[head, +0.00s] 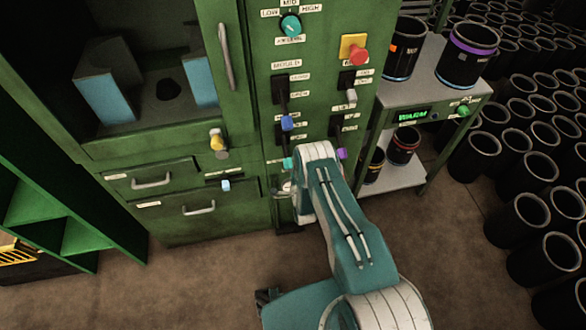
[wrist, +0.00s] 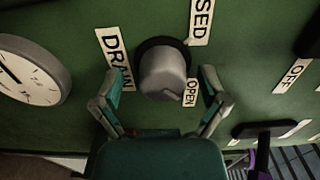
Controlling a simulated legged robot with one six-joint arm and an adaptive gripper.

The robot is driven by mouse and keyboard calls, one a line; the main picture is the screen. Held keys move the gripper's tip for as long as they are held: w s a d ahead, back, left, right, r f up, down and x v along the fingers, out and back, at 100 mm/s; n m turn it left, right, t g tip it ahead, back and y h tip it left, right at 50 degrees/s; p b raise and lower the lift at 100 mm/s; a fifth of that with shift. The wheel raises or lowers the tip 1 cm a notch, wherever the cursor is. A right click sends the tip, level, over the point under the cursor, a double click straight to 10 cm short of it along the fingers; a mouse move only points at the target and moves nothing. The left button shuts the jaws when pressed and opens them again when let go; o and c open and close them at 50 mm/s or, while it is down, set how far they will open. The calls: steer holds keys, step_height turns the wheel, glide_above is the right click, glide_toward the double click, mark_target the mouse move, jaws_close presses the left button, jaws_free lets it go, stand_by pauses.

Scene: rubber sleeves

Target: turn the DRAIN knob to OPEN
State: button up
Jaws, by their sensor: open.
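The DRAIN knob (wrist: 165,75) is a grey, rounded knob on a dark base on the green panel, in the upper middle of the wrist view. A DRAIN label (wrist: 115,58) is on its left. A partly cut-off label ending in "SED" (wrist: 200,22) is above right, and an OPEN label (wrist: 191,92) is at its lower right. I cannot tell clearly where the knob points. My gripper (wrist: 162,78) is open, with one finger on each side of the knob. Gaps show between fingers and knob. In the head view my arm hides the knob and gripper.
A round white gauge (wrist: 26,70) is left of the knob in the wrist view. A black handle (wrist: 265,130) and an OFF label (wrist: 292,76) are at right. In the head view, levers and a red button (head: 359,54) are higher on the panel; a rack (head: 425,95) stands right.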

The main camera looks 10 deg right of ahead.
steer(key=shift+s, duration=0.1)
steer(key=s, duration=1.1)
steer(key=shift+s, duration=0.4)
steer(key=shift+f, duration=0.1)
